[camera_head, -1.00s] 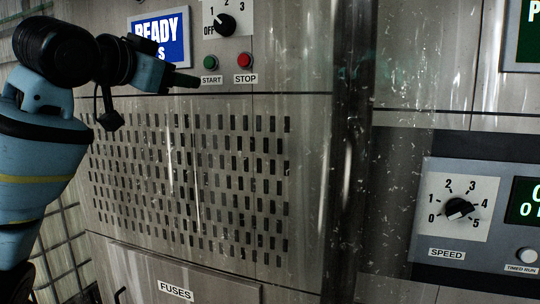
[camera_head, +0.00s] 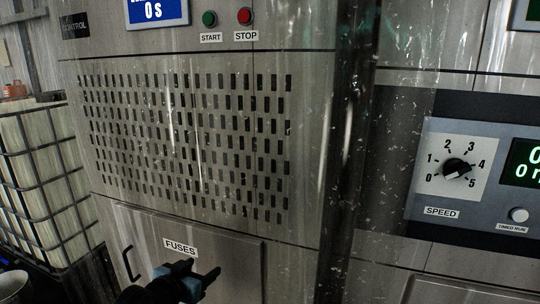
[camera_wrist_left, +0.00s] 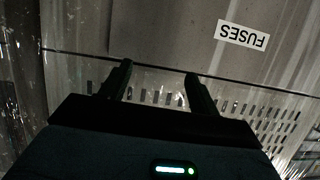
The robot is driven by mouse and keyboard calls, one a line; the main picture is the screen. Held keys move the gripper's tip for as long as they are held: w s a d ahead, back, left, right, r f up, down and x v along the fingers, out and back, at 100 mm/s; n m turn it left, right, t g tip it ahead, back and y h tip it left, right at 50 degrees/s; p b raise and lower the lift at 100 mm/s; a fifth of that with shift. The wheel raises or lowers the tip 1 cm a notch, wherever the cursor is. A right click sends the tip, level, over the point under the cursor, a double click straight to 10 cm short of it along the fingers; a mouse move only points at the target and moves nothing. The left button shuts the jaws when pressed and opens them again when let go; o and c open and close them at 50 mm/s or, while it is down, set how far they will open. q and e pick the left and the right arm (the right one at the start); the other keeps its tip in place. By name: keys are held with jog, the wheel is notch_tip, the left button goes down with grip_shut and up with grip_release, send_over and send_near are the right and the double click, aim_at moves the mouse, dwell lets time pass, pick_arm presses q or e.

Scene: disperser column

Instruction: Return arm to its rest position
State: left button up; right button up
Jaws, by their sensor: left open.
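My left gripper (camera_head: 205,272) is low in the head view, in front of the fuses door (camera_head: 232,262), just below the FUSES label (camera_head: 181,248). Its fingers are apart and nothing is between them. In the left wrist view the two fingers of my left gripper (camera_wrist_left: 159,82) point at the cabinet front, with the FUSES label (camera_wrist_left: 243,37) upside down at the upper right. Whether the gripper touches the door cannot be told. Most of the left arm is below the head view. My right gripper is not in view.
The steel cabinet has a slotted vent panel (camera_head: 185,150), a green START button (camera_head: 209,19) and a red STOP button (camera_head: 245,16). A SPEED knob (camera_head: 456,168) is at right. A vertical pipe (camera_head: 350,150) stands between. A caged white tank (camera_head: 45,180) is at left.

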pick_arm(q)
jog(key=s+f+n+g, duration=0.1)
jog(key=s+f, duration=0.8)
jog(key=f, duration=0.3)
jog(key=s+a+f+y, duration=0.1)
jog(key=s+f, duration=0.4)
jog(key=s, duration=0.4)
jog(key=s+a+f+g, duration=0.1)
jog(key=s+f, duration=0.4)
jog(key=s, duration=0.4)
jog(key=s+a+f+n+g+y, duration=0.1)
jog(key=s+f, duration=0.4)
jog(key=s, duration=0.4)
jog(key=shift+a+f+y, duration=0.15)
jog(key=shift+a+y, duration=0.1)
jog(key=shift+y, duration=0.05)
jog(key=shift+c, duration=0.3)
